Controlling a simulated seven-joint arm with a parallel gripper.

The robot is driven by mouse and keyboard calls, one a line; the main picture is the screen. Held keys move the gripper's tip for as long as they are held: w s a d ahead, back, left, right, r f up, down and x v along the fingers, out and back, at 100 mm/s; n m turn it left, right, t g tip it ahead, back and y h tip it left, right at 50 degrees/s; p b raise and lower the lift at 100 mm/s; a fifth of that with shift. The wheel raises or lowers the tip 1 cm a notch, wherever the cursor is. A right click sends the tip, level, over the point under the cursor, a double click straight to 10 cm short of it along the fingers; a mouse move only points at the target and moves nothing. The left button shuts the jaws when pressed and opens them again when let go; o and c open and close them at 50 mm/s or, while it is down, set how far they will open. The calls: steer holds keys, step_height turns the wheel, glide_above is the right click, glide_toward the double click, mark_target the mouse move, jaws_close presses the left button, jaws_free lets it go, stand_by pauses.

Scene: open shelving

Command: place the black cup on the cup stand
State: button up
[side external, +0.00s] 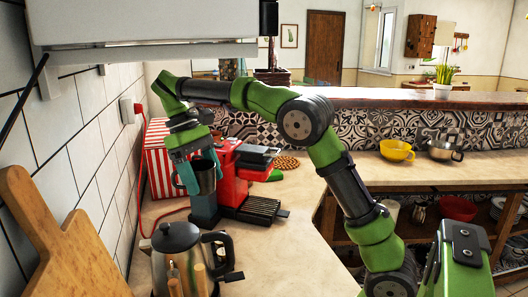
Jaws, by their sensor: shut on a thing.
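The black cup (206,178) is dark grey-black, with its handle at the left. My gripper (197,164) points down and is shut on the cup, with its teal fingers at the cup's upper part. The cup looks upright, at the left side of a red coffee machine (228,160). A dark teal block (205,213) shows directly below the cup; I cannot tell whether they touch. A ribbed black tray (262,210) juts from the machine's lower front and is bare. It may be the cup stand, but I cannot tell for certain.
A steel kettle (178,240) stands in front of the machine. A red-striped box (158,155) is behind, by the tiled wall. A wooden board (60,240) leans at left.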

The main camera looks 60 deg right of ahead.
steer(key=s+d, duration=0.1)
steer(key=s, duration=1.7)
steer(key=f, duration=2.7)
steer(key=shift+d+f, duration=0.2)
steer(key=shift+f, duration=0.05)
steer(key=o, duration=0.7)
steer(key=shift+f, duration=0.15)
steer(key=o, duration=0.4)
